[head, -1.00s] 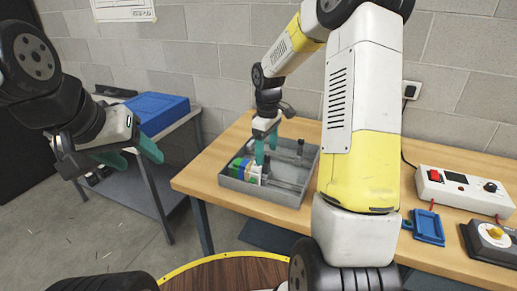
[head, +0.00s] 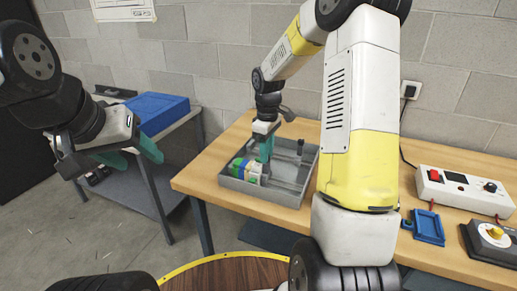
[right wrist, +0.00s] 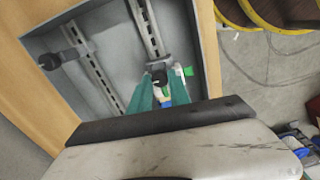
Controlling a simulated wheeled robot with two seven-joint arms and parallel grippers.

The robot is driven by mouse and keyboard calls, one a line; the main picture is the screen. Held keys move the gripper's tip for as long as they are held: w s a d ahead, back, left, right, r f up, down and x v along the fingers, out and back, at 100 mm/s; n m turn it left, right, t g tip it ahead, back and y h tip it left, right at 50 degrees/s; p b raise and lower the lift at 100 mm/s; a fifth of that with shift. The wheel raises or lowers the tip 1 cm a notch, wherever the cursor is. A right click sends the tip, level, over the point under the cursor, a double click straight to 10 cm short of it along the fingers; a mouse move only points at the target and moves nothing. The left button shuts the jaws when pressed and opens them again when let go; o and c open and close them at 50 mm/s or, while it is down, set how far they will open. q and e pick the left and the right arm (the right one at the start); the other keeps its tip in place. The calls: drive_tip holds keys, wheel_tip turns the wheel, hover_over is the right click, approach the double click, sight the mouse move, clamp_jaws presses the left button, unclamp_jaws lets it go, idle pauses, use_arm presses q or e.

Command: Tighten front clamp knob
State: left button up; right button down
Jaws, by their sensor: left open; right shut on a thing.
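A grey tray (head: 262,196) with metal rails stands on the wooden bench. My right gripper (head: 265,158) reaches down into it. In the right wrist view its teal fingers are shut on the small dark front clamp knob (right wrist: 159,76), which is partly hidden between them. A second black clamp knob (head: 300,147) stands apart at the tray's far side; it also shows in the right wrist view (right wrist: 48,62). Green, blue and white pieces (head: 246,170) lie beside the held knob. My left gripper (head: 137,157) is open and empty, in the air left of the bench.
A blue bin (head: 152,112) stands on the grey side table. Bench wood left of the tray is clear.

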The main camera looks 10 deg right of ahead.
drive_tip(key=shift+w+a, duration=0.15)
drive_tip(key=shift+a, duration=0.05)
idle(0.3)
drive_tip(key=m, duration=0.3)
drive_tip(key=shift+a+r, duration=0.1)
drive_tip(key=m, duration=0.6)
drive_tip(key=shift+m, duration=0.4)
drive_tip(key=m, duration=1)
drive_tip(key=c, duration=1)
unclamp_jaws()
drive_tip(key=o, duration=0.5)
